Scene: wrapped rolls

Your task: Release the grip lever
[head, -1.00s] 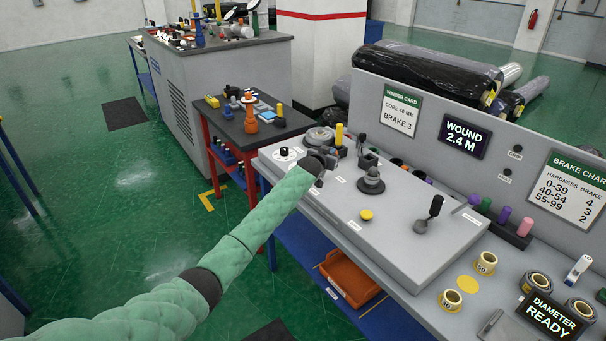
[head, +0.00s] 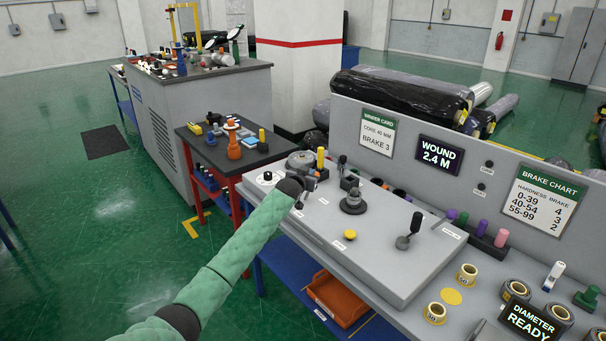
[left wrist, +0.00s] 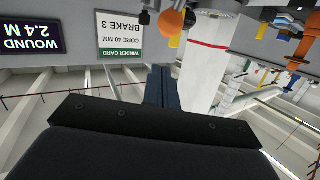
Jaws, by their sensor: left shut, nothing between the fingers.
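A small black-knobbed lever (head: 342,161) stands just right of the gripper. A larger black-knobbed lever (head: 415,224) leans on the panel's right side. The labels are too small to read, so I cannot tell which is the grip lever. The wrist partly hides the controls. My right gripper is out of view.
A black round knob (head: 353,201) and a yellow button (head: 350,234) are on the panel. The upright board holds a winder card (head: 377,133), a display (head: 439,155) and a brake chart (head: 541,203). Yellow-cored rolls (head: 467,275) lie at right. An orange bin (head: 337,298) is below.

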